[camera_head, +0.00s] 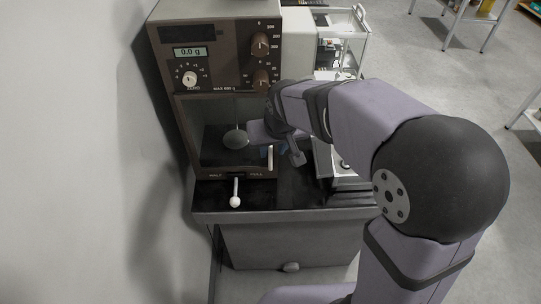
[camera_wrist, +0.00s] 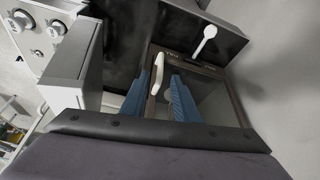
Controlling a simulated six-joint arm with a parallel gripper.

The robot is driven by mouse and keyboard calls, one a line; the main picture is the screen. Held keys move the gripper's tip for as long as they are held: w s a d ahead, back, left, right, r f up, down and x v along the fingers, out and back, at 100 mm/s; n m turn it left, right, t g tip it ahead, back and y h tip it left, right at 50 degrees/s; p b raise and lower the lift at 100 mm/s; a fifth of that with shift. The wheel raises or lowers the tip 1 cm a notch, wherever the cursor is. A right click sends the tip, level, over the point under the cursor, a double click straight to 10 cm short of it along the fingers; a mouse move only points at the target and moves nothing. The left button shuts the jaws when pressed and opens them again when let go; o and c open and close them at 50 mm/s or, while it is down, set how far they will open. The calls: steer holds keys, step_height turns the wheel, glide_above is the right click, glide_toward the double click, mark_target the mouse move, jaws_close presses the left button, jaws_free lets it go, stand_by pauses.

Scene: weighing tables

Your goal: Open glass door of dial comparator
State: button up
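The dial comparator (camera_head: 213,45) is a brown cabinet with a display reading 0.0 g and dials. Its glass door (camera_head: 210,150) fills the lower front and looks closed in its brown frame. A pale vertical handle (camera_head: 270,158) is at the door's right edge. My gripper (camera_head: 264,149) is at this handle, partly hidden by my wrist. In the wrist view the handle (camera_wrist: 158,72) lies between my two blue fingers (camera_wrist: 159,98), with visible gaps at its sides. The fingers are apart. The glass door also shows there (camera_wrist: 208,92), right of the handle.
A white-knobbed lever (camera_head: 235,192) sticks out below the door, and shows in the wrist view (camera_wrist: 207,36). A grey box-like part (camera_wrist: 75,60) stands close to my gripper's left. The dark tabletop (camera_head: 290,190) is bare in front. A wall is left.

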mark_target(271, 155)
steer(key=shift+p+x, duration=0.65)
steer(key=shift+x, duration=2.7)
steer(key=shift+c, duration=0.7)
jaws_close()
